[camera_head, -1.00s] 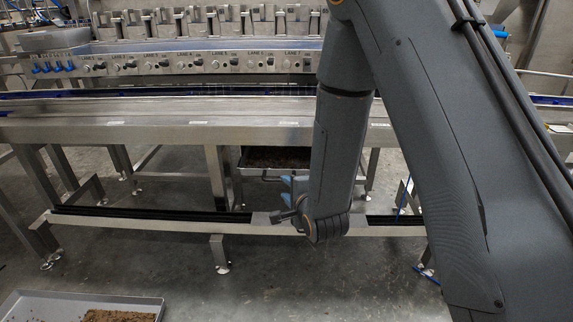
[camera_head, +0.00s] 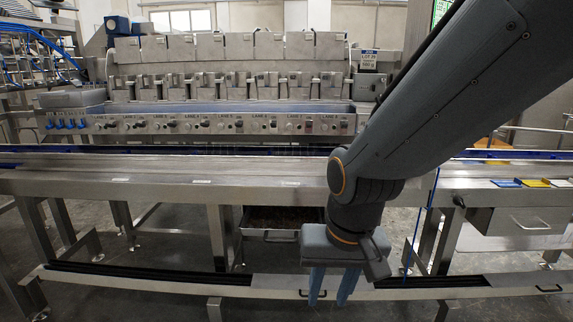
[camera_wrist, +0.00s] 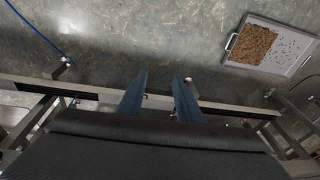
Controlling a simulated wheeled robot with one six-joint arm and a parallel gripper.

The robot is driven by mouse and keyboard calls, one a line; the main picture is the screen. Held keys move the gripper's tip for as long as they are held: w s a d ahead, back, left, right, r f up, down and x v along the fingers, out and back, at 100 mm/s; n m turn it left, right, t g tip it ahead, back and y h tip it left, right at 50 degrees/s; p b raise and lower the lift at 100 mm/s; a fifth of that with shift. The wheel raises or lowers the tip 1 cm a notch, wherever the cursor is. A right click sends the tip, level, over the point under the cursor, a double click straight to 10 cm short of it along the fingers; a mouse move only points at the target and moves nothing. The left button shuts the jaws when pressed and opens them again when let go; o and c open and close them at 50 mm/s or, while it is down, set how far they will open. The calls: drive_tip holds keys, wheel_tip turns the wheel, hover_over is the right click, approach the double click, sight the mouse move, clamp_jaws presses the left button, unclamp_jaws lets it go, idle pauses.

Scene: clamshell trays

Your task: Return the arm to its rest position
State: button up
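My gripper (camera_head: 331,287) hangs at the end of my dark grey arm in the head view, right of the middle, with its blue fingers pointing down. In that view it stands in front of the steel bench's lower rail. The wrist view also shows the two blue fingers (camera_wrist: 160,84), apart from each other with nothing between them. My gripper is open and empty. Below the fingers in the wrist view are the bench's lower rail and the bare grey floor.
A steel bench (camera_head: 150,187) crosses the view, with a lane machine (camera_head: 215,122) behind it. A drawer (camera_head: 528,222) is at the right. A tray (camera_wrist: 293,62) of brown bits lies on the floor. A blue cable (camera_head: 420,225) hangs beside my gripper. Open floor shows in the wrist view.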

drive_tip(key=s+d+r+n+g, duration=0.2)
drive_tip(key=s+r+n, duration=0.15)
drive_tip(key=s, duration=0.45)
drive_tip(key=d+r+m+h+p, duration=0.1)
drive_tip(key=d+r+m+p, duration=0.3)
drive_tip(key=d+r+p, duration=0.5)
drive_tip(key=r+p, duration=0.1)
drive_tip(key=p, duration=1)
drive_tip(key=shift+w+d+r, duration=0.2)
drive_tip(key=shift+d+r, duration=0.1)
drive_tip(key=shift+d, duration=0.1)
